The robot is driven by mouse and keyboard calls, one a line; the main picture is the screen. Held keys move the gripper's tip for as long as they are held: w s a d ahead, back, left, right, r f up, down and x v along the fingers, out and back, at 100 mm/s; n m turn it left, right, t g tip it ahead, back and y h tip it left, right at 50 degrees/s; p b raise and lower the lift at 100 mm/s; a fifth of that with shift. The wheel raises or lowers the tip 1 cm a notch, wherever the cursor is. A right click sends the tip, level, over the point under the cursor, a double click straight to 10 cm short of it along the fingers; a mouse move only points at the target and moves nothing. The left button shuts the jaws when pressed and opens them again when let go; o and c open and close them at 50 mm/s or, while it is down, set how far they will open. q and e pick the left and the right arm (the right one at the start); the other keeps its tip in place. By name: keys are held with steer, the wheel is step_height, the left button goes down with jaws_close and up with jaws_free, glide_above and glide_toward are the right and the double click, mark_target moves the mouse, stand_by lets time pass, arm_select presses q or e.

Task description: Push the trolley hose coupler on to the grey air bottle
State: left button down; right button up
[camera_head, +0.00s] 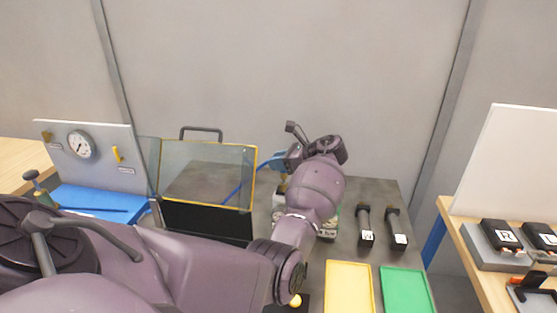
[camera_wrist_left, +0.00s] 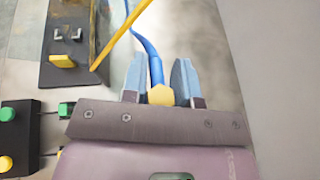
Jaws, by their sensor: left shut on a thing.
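My left gripper (camera_wrist_left: 158,72) is shut on the yellow hose coupler (camera_wrist_left: 160,95), with a blue hose (camera_wrist_left: 155,65) running away between its pale blue fingers. In the head view my left arm reaches across to the far part of the grey table, and the left gripper (camera_head: 272,163) is partly hidden behind its own wrist. The blue hose (camera_head: 236,192) shows there behind the clear guard. I cannot make out the grey air bottle; my arm covers part of the table. My right gripper is in neither view.
A clear guard (camera_head: 205,172) with yellow edges stands left of the gripper. The gauge panel (camera_head: 103,150) and blue trolley top (camera_head: 95,203) are farther left. Two black-handled items (camera_head: 366,226), a yellow tray (camera_head: 349,290) and a green tray (camera_head: 406,290) lie right of my arm.

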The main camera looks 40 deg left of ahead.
arm_select(q)
steer(key=shift+f, duration=1.15)
stand_by(0.5)
steer(key=c, duration=0.8)
jaws_free()
steer(key=b+v, duration=0.1)
steer(key=v, duration=1)
steer(key=shift+s+f, duration=0.1)
